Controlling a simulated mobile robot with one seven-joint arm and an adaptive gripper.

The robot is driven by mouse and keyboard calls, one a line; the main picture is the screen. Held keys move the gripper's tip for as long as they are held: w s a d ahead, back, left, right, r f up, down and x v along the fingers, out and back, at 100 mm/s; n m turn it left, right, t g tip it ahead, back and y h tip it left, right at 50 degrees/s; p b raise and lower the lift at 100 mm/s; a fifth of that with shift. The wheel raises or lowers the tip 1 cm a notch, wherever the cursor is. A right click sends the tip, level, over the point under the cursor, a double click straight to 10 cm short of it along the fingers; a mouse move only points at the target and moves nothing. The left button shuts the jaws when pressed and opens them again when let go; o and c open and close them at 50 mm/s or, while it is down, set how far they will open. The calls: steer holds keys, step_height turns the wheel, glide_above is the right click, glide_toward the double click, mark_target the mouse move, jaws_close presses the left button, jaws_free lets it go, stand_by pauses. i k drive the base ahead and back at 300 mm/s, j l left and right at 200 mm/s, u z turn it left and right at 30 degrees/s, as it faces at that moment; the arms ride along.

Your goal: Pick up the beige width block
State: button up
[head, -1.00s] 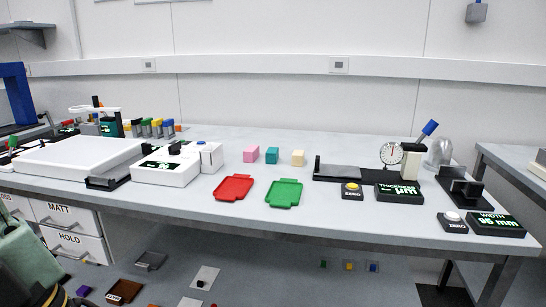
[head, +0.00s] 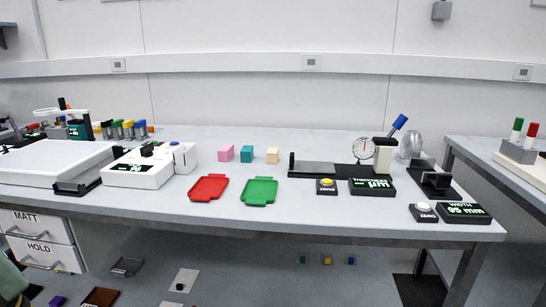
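The beige block (head: 273,155) stands on the grey bench in the head view, toward the back and near the middle. It is the rightmost of three small blocks in a row, just right of the teal block (head: 247,154), with a small gap between them. The pink block (head: 226,153) is at the left end of the row. Nothing covers the beige block. My gripper is not in view, so its state is not shown.
In front of the blocks lie a red tray (head: 209,188) and a green tray (head: 259,191). A white device (head: 140,168) stands left. The thickness gauge (head: 325,170) and width display (head: 463,212) are right. Bare bench (head: 320,146) lies behind the blocks.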

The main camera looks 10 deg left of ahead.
mark_target(272, 155)
steer(key=i+l, duration=0.15)
steer(key=i, duration=0.2)
steer(key=i+u, duration=0.15)
steer(key=u, duration=1.95)
steer(key=l, duration=1.5)
